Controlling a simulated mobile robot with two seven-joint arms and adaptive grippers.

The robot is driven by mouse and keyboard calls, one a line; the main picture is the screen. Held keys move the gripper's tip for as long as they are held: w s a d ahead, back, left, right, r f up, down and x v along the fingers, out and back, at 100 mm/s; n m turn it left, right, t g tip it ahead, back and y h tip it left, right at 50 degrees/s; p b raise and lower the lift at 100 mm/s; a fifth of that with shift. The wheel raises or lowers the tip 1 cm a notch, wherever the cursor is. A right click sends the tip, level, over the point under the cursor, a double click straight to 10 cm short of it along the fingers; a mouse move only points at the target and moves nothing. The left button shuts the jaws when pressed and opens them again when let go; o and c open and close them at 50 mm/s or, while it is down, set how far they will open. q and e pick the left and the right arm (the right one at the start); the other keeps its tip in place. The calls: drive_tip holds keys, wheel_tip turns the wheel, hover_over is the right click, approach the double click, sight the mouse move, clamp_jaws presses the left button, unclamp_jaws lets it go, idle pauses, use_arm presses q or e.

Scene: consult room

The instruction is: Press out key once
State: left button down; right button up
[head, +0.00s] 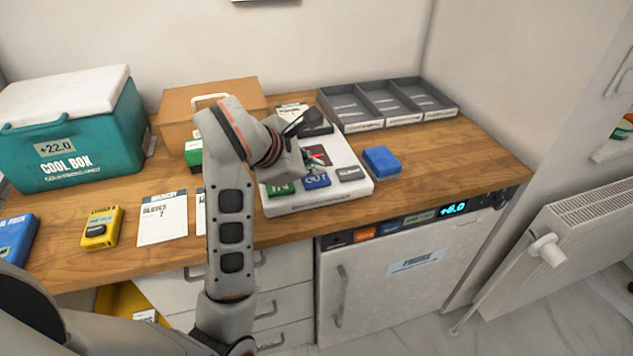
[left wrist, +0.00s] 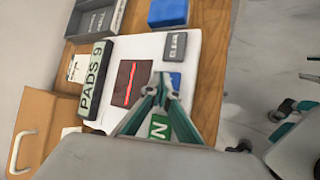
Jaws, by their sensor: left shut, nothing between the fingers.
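The white keypad unit (head: 340,190) stands on the wooden counter, with a dark window crossed by a red line. Its blue OUT key (head: 317,181) sits between the green IN key (head: 280,188) and the grey CLEAR key (head: 349,174). My left gripper (head: 313,163) is shut and empty, close above the OUT key. In the left wrist view its closed fingertips (left wrist: 162,86) overlap the edge of the blue key (left wrist: 176,80); I cannot tell whether they touch it. My right gripper is not in view.
A blue block (head: 381,161) lies right of the unit. A grey divided tray (head: 390,104) stands behind. The cool box (head: 75,130), a cardboard box (head: 185,105) and a yellow device (head: 102,228) are at left.

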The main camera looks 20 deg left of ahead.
use_arm(q)
drive_tip(key=shift+r, duration=0.1)
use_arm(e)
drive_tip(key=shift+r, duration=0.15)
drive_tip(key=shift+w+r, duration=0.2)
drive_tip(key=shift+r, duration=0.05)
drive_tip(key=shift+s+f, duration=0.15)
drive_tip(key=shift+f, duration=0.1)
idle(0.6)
use_arm(q)
drive_tip(key=shift+f+b, duration=0.3)
drive_tip(key=shift+f, duration=0.2)
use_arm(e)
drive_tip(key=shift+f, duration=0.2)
